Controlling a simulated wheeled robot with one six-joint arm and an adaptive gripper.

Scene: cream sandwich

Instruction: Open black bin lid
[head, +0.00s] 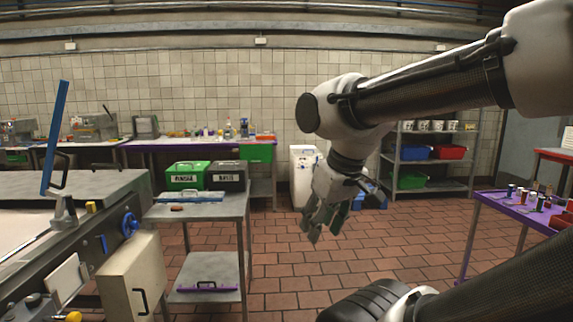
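A black bin (227,180) with a white label stands on a grey metal side table (222,208), left of centre in the head view. Its dark lid (228,165) is on and looks closed. A green bin (187,181) with a white label stands right beside it on the left. My gripper (325,230) hangs in the air to the right of the side table, fingers pointing down. Its fingers are apart and nothing shows between them. It is clear of both bins.
A machine (75,215) with a raised blue lever (55,130) stands at left. A white bin (303,165) and shelves (435,160) are behind my arm. Open tiled floor lies at centre.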

